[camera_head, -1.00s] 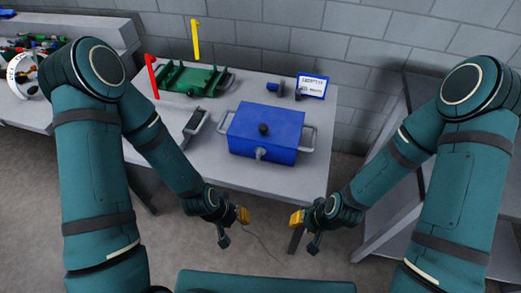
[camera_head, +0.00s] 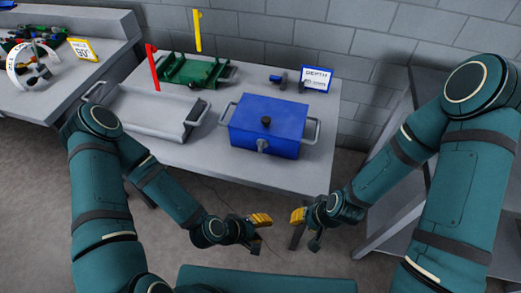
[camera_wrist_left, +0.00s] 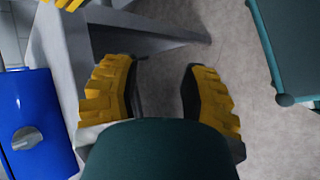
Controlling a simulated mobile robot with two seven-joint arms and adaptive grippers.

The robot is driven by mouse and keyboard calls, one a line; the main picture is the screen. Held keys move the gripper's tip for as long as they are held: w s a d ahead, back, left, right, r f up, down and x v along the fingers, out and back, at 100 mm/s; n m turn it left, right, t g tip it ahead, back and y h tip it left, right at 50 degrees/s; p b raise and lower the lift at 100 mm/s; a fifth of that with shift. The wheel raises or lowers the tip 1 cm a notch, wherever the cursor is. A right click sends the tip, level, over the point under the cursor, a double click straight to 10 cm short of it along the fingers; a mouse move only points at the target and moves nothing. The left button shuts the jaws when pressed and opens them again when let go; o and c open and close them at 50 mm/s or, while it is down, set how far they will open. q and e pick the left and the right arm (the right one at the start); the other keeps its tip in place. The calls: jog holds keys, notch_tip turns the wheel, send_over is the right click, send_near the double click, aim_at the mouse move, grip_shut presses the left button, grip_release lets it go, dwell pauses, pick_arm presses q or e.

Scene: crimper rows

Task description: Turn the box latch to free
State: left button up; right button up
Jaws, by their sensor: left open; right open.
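The box and latch also show at the left edge of the left wrist view, the box (camera_wrist_left: 48,110) and the latch (camera_wrist_left: 27,138). My left gripper (camera_head: 262,219) is open and empty, in front of the table and below the box; its two yellow fingers (camera_wrist_left: 158,95) are apart. My right gripper (camera_head: 297,217) is open, just right of it, also clear of the box.
A grey tray (camera_head: 152,115) with handles lies left of the box. A side bench (camera_head: 75,80) holds tools at the left. Floor is open before the table.

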pick_arm(q)
jog(key=w+d+r+n+t+h+b, duration=0.1)
jog(key=w+d+r+n+t+h, duration=0.2)
jog(key=n, duration=0.4)
jog(key=n+t+y+b, duration=0.2)
jog(key=n+t+y, duration=0.75)
jog(key=n, duration=0.75)
send_near(260, 150)
jog(key=shift+t+h, duration=0.55)
jog(key=shift+h, duration=0.4)
jog(key=w, duration=0.3)
jog(key=w+b, duration=0.1)
jog(key=w, duration=0.3)
jog(key=w+d+f, duration=0.1)
jog(key=w, duration=0.3)
jog(key=shift+f, duration=0.1)
grip_shut()
